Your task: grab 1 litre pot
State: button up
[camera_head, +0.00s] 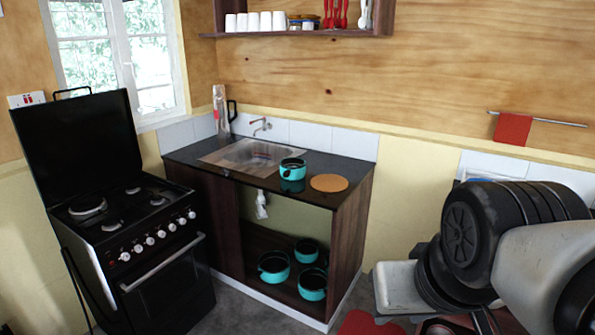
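One turquoise pot (293,170) with a dark inside stands on the dark counter, right of the sink. A turquoise patch just below it looks like its reflection or a second pot; I cannot tell which. Three more turquoise pots stand in the open cabinet below: one at the left (273,267), one at the back (306,251) and one at the front right (312,284). No volume marking is readable, so I cannot tell which is the 1 litre pot. My arm fills the lower right, apart from the pots. I cannot make out my gripper's fingers.
A black stove (138,225) with its lid raised stands left of the counter (352,165). A round cork mat (329,183) lies right of the counter pot. The sink (245,155) is at its left. A shelf (300,34) with white cups hangs above. A red towel (513,129) hangs right.

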aim_at(291, 169)
jog(key=i+j+z, duration=0.2)
jog(key=i+j, duration=0.55)
jog(key=i, duration=0.2)
jog(key=i+j+z, duration=0.2)
jog(key=i+j, duration=0.7)
jog(key=i+j+z, duration=0.25)
jog(key=i+j, duration=0.6)
jog(key=j, duration=0.15)
